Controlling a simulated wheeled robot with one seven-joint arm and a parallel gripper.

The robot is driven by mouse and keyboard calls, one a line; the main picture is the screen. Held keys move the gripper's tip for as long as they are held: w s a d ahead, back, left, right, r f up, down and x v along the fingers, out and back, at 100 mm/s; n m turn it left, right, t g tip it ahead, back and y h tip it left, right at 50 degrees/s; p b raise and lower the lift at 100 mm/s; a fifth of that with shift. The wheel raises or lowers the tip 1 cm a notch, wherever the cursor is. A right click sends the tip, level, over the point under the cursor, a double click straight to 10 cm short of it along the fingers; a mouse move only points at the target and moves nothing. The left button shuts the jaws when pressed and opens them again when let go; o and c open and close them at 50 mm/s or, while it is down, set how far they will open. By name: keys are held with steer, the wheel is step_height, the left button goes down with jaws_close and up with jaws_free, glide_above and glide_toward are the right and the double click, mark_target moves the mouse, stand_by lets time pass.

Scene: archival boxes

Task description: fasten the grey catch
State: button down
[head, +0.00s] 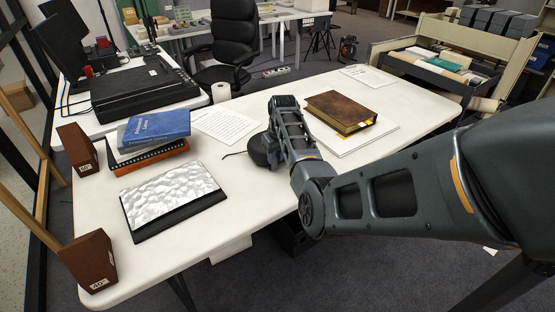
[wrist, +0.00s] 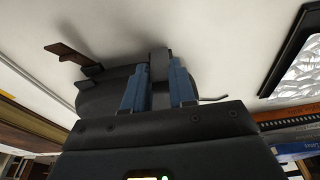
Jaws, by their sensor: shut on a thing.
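In the wrist view my gripper (wrist: 160,90) has its two blue fingers closed on an upright dark grey piece (wrist: 159,63), which looks like the grey catch. A dark rounded body (wrist: 100,98) lies behind and beside the fingers; whether the catch joins it is hidden. In the head view a dark rounded object (head: 261,150) sits on the white table beside my arm, with a thin dark line running left from it. My forearm hides the fingers and the catch there.
On the table (head: 200,245), a silvery textured sheet (head: 170,193) lies on a dark board at left, near stacked books (head: 155,130) and brown boxes (head: 88,262). A paper (head: 226,125) lies behind my arm. A brown book (head: 341,111) lies to the right.

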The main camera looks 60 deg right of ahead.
steer(key=shift+w+d+g+y, duration=0.2)
steer(key=shift+g+y, duration=0.1)
steer(key=shift+g, duration=0.1)
steer(key=shift+f, duration=0.1)
steer(key=c, duration=0.9)
jaws_free()
steer(key=shift+s+a+r+b, duration=0.15)
steer(key=shift+r, duration=1.8)
steer(key=shift+s+a+r+b, duration=0.1)
steer(key=shift+s+r+b, duration=0.05)
steer(key=shift+r, duration=1.8)
